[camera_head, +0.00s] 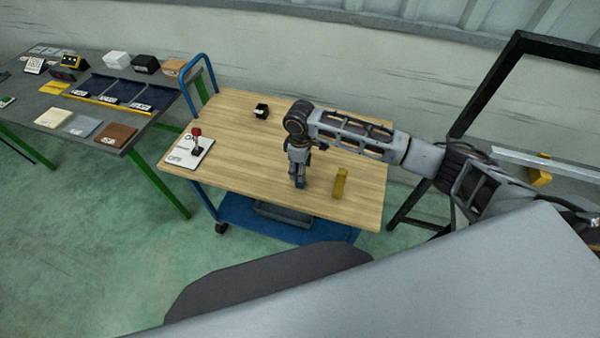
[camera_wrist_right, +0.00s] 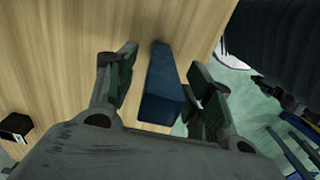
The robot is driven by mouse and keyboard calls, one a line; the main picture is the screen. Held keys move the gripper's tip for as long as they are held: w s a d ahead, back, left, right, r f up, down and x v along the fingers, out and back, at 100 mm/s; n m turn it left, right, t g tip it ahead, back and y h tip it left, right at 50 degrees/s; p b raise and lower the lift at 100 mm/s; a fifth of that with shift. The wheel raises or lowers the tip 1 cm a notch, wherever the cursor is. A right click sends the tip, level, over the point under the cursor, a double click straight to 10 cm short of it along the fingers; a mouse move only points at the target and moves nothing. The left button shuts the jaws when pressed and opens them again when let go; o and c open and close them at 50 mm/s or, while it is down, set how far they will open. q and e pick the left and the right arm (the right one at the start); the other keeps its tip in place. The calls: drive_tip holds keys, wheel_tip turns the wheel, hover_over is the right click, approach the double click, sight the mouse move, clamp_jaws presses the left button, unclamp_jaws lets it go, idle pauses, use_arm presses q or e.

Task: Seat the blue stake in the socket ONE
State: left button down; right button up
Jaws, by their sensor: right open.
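The blue stake (camera_wrist_right: 162,88) is on the wooden table top (camera_wrist_right: 60,50), between the open fingers of my right gripper (camera_wrist_right: 160,85) in the right wrist view, with a gap on each side. In the head view my right gripper (camera_head: 298,178) points down at the table, and it largely hides the stake. A yellow stake (camera_head: 340,183) lies to its right on the same wooden top (camera_head: 235,165). I cannot make out which thing is the socket ONE. My left gripper is not in view.
A small black block (camera_head: 262,110) is at the back of the cart, and a white plate with a red-knobbed lever (camera_head: 195,145) is at its left. A grey bench (camera_head: 60,105) with labelled boxes and trays stands left. A black frame (camera_head: 490,90) stands right.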

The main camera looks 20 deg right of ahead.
drive_tip(key=shift+f, duration=0.35)
drive_tip(key=shift+c, duration=0.2)
clamp_jaws()
drive_tip(key=shift+r, duration=0.15)
drive_tip(key=shift+r+b, duration=0.55)
drive_tip(key=shift+r, duration=4.35)
